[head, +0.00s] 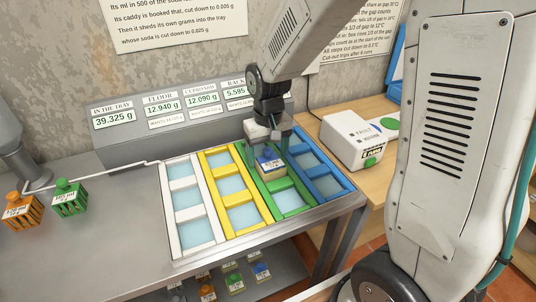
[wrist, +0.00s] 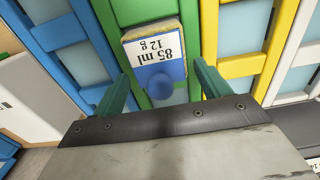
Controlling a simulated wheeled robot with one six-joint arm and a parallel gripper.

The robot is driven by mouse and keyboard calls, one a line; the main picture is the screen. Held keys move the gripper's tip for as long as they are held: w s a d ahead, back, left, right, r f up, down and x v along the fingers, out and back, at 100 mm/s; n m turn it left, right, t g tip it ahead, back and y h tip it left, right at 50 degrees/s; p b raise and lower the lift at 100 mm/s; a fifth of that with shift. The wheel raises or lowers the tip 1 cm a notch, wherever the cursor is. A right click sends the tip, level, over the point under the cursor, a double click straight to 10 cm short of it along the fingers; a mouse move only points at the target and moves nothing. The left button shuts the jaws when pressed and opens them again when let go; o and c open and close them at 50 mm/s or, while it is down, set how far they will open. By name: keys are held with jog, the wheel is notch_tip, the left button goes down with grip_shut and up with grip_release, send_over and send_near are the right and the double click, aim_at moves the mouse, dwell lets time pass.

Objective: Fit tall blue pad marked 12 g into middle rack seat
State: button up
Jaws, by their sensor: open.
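The tall blue-knobbed pad (head: 270,159) has a pale body and a blue label. Its label reads 85 ml, 12 g in the wrist view (wrist: 158,55). It stands roughly upright at the green rack column (head: 292,200), around its middle seat; I cannot tell whether its base is fully down. My gripper (head: 270,152) is open, with its green fingers on either side of the pad. In the wrist view the gripper (wrist: 160,90) shows gaps between both fingers and the blue knob. The gripper hides the far end of the green column.
White (head: 175,210), yellow (head: 215,180) and blue (head: 325,175) rack columns lie alongside. Orange (head: 20,210) and green (head: 70,198) pads stand at the left. Several pads sit on the lower shelf. A white fault box (head: 350,138) stands at the right, display panels (head: 112,115) behind.

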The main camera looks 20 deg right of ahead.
notch_tip(320, 180, up, 11)
jog(key=shift+r, duration=0.15)
jog(key=s+d+r, duration=0.1)
jog(key=s+r, duration=0.1)
jog(key=s, duration=1)
jog(key=s+d+r+t, duration=0.1)
jog(key=s+d+r, duration=0.1)
jog(key=s, duration=0.9)
jog(key=shift+s+r, duration=0.4)
jog(key=shift+r, duration=0.15)
